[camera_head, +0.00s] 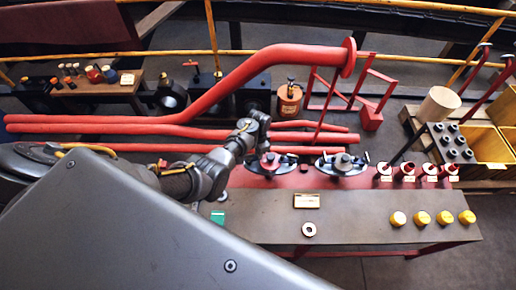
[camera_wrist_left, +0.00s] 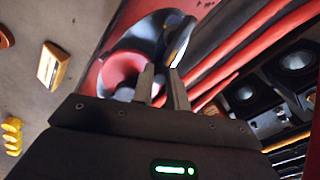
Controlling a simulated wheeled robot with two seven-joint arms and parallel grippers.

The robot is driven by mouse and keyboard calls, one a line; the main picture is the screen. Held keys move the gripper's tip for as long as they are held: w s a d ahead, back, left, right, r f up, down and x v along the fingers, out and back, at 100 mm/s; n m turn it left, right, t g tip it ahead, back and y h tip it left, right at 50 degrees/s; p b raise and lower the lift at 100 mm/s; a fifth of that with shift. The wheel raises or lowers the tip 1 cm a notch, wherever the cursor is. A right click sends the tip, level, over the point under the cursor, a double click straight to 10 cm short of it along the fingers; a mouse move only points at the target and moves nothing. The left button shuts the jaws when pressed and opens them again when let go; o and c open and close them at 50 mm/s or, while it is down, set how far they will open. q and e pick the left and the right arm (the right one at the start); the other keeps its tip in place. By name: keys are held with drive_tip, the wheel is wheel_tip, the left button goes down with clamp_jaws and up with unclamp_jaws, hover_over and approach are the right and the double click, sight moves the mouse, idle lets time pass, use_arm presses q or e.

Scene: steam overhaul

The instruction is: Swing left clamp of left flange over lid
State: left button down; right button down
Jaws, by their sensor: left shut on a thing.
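The left flange (camera_head: 268,165) sits on the red strip along the back of the workbench, partly hidden by my left gripper. My left gripper (camera_head: 263,147) reaches in from the left, directly over it. In the left wrist view, the red round lid (camera_wrist_left: 122,68) lies in a dark metal ring just ahead of the fingers. The fingers (camera_wrist_left: 162,75) are shut on a narrow metal clamp (camera_wrist_left: 180,42) beside the lid; how far the clamp overlaps the lid cannot be told. A second flange (camera_head: 342,164) stands to the right. My right gripper is out of view.
Large red pipes (camera_head: 200,115) run behind the bench (camera_head: 350,215). Red-based parts (camera_head: 406,170) stand at the right back. The bench middle is fairly clear.

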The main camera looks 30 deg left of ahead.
use_arm(q)
drive_tip(key=shift+s+d+m+p, duration=0.25)
drive_tip(key=shift+m+p, duration=0.2)
drive_tip(key=shift+m, duration=0.4)
drive_tip(key=shift+s+d+m+p, duration=0.1)
drive_tip(key=shift+s+m+p, duration=0.25)
drive_tip(key=shift+m, duration=0.8)
drive_tip(key=c, duration=1.4)
unclamp_jaws()
drive_tip(key=shift+d+r+p, duration=0.1)
drive_tip(key=shift+r+p, duration=0.2)
wheel_tip(320, 180, up, 10)
drive_tip(key=shift+r+p, duration=0.1)
drive_tip(key=shift+p, duration=0.55)
